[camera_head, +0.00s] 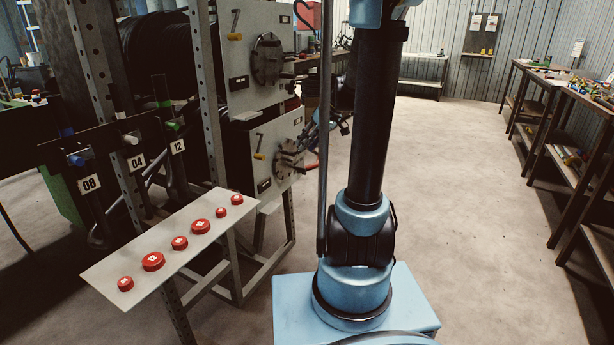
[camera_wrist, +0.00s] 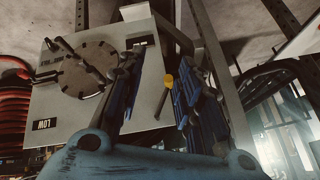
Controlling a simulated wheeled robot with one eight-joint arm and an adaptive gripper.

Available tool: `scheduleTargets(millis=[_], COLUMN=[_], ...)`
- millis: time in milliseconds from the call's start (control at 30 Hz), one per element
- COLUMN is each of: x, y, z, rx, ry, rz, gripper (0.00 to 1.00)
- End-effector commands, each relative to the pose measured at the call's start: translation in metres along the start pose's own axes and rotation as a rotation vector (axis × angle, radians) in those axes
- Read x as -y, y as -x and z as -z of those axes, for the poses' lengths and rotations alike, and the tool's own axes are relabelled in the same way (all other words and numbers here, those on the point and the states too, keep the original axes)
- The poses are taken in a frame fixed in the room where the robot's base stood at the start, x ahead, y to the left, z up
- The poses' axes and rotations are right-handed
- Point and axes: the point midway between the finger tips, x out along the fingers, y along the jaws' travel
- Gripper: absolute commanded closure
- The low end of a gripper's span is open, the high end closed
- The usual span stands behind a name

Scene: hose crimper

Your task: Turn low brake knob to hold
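The lower grey box (camera_head: 262,172) stands in the rack at centre left. A round dark dial (camera_head: 288,158) is on its face, with a black-and-yellow lever (camera_head: 260,156) to the left. In the wrist view the box face carries a "LOW" label (camera_wrist: 43,125), the round dial (camera_wrist: 85,72) with a black bar across it, and the yellow-tipped lever (camera_wrist: 168,80). My gripper (camera_wrist: 160,62) is open. The lever appears between its two dark blue fingers, and the dial lies left of them. I cannot tell whether a finger touches either. In the head view my gripper (camera_head: 318,132) is beside the lower box, partly hidden.
A similar upper box (camera_head: 255,85) sits above. A sloped panel with several red buttons (camera_head: 140,275) juts out in front. Rack posts (camera_head: 210,100) stand close by. Red coiled hose (camera_wrist: 14,105) shows at the wrist view's left. The floor (camera_head: 475,200) at right is clear.

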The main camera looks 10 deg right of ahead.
Motion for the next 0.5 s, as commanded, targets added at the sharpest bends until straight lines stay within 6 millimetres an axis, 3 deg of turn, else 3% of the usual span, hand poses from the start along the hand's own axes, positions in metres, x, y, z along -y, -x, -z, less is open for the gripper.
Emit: scheduleTargets(millis=[200,500], x=[-0.048,-0.117], y=[-0.02,-0.052], z=[0.042,0.084], rx=[-0.087,-0.223], ry=[0.093,0.229], rz=[0.052,0.101], gripper=[0.68,0.68])
